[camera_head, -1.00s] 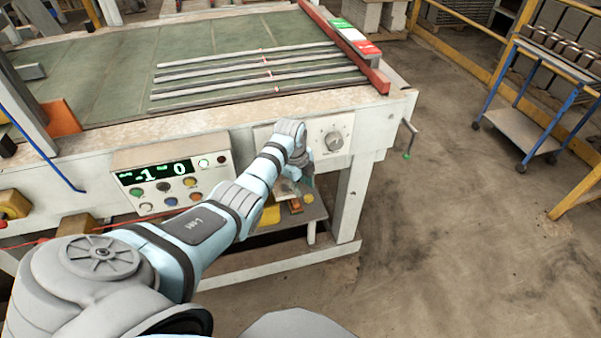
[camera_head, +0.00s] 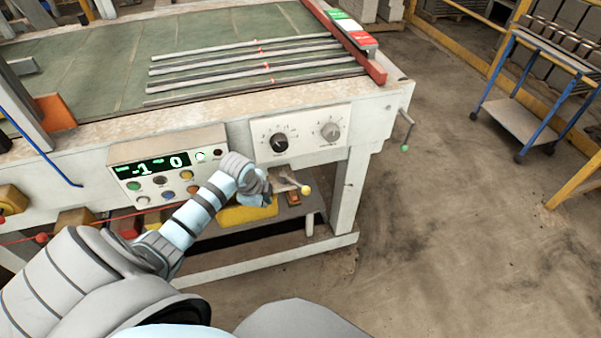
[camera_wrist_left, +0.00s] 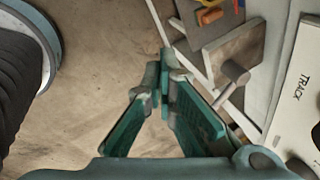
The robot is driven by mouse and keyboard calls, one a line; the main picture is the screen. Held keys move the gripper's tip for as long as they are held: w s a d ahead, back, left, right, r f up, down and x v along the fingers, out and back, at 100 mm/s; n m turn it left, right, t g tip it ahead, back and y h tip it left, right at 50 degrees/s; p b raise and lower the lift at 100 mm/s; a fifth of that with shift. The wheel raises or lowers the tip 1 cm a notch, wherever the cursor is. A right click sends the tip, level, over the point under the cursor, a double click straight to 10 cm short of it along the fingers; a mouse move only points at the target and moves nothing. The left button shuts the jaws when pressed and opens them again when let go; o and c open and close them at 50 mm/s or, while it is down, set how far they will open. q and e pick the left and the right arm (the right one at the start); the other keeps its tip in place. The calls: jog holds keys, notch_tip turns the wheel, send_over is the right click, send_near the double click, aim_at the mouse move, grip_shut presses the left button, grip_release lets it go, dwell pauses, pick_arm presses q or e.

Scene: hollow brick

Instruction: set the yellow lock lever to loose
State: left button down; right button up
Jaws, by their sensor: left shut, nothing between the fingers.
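The yellow round knob of the lock lever (camera_head: 306,190) shows in the head view, below the dial panel at the front right of the machine. Its thin arm runs left toward my left wrist, which hides part of it. I cannot read its setting. My left gripper (camera_wrist_left: 160,78) is shut and empty in the left wrist view, with its green fingers together at the tips. In the head view my wrist covers most of it, just left of the knob. I cannot tell whether it touches the lever. My right gripper is not in view.
The machine front carries a dial panel (camera_head: 300,135) and a button box with a display (camera_head: 165,170). A crank with a green end (camera_head: 404,147) sticks out at the right corner. A low shelf (camera_head: 285,213) holds yellow and orange items.

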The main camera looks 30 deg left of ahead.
pick_arm(q)
jog(key=w+d+r+n+t+h, duration=0.2)
jog(key=w+d+r+n+t, duration=0.2)
jog(key=w+r+n+t, duration=0.55)
jog(key=w+f+g, duration=0.1)
jog(key=f, duration=0.1)
jog(key=w+f+n+b, duration=0.1)
jog(key=f, duration=0.2)
jog(key=w+f+n+g+b, duration=0.1)
jog(key=f, duration=0.2)
jog(key=shift+d+f+g, duration=0.2)
jog(key=shift+g, duration=0.15)
jog(key=shift+w, duration=0.1)
jog(key=shift+w, duration=0.1)
